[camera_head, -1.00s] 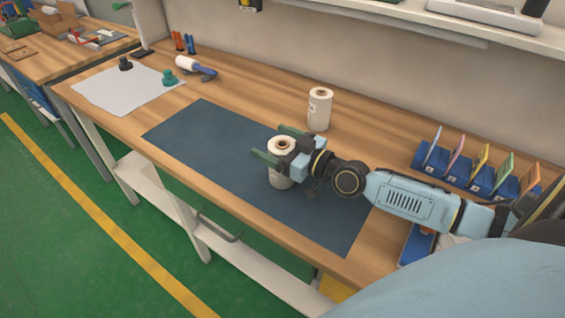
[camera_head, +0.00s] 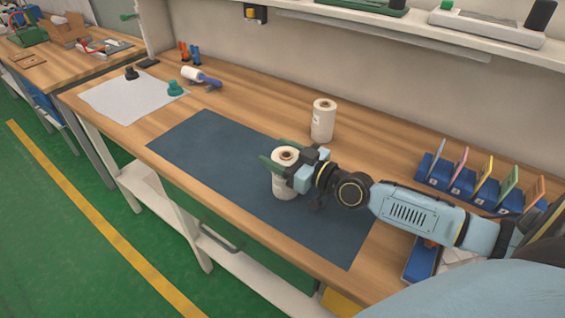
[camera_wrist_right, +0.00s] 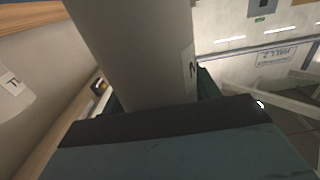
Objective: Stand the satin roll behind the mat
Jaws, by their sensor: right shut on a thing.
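A white roll (camera_head: 285,187) with a brown core stands upright over the blue mat (camera_head: 205,145). My right gripper (camera_head: 274,157) is shut on it near its top, with a green finger on each side. In the right wrist view the held roll (camera_wrist_right: 140,50) rises between the fingers, with part of a label on its side. Whether its base touches the mat is hard to tell. A second white roll (camera_head: 323,120) stands upright on the wood behind the mat. I cannot read which roll is satin. My left gripper is not in view.
Bare wood (camera_head: 265,105) lies behind the mat, left of the second roll. A blue rack (camera_head: 470,184) with coloured cards stands at the right. A white sheet (camera_head: 130,100), a green item and a blue-handled roller (camera_head: 200,77) lie at the left. A shelf (camera_head: 420,30) overhangs the back.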

